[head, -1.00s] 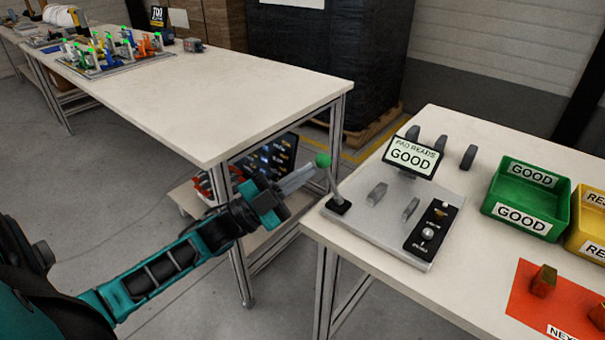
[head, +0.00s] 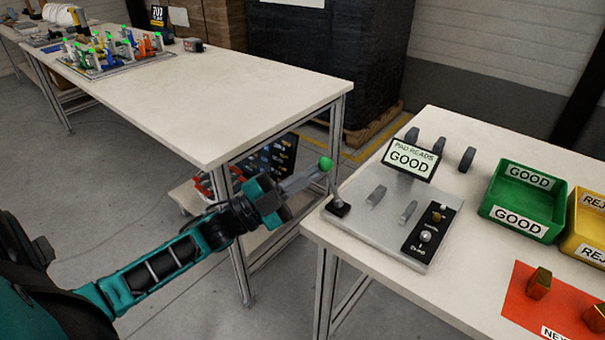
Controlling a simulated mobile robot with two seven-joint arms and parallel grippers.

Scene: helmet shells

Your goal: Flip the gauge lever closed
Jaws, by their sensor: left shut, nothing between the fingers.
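The gauge lever (head: 333,184) is a grey rod with a green ball knob (head: 325,163), rising from a dark base at the left corner of the grey gauge plate (head: 368,236). It stands nearly upright, its top tilted slightly left. My left gripper (head: 315,173) reaches in from the left with its fingers shut and empty. Its tips are just left of the rod, below the knob; I cannot tell whether they touch it. The gauge display (head: 409,160) reads "PAD READS GOOD". My right gripper is not in view.
A green "GOOD" bin (head: 498,214) and a yellow reject bin (head: 571,238) stand right of the gauge. A red mat (head: 520,308) holds pads. Another white table (head: 220,110) lies at the left, with a gap between the tables.

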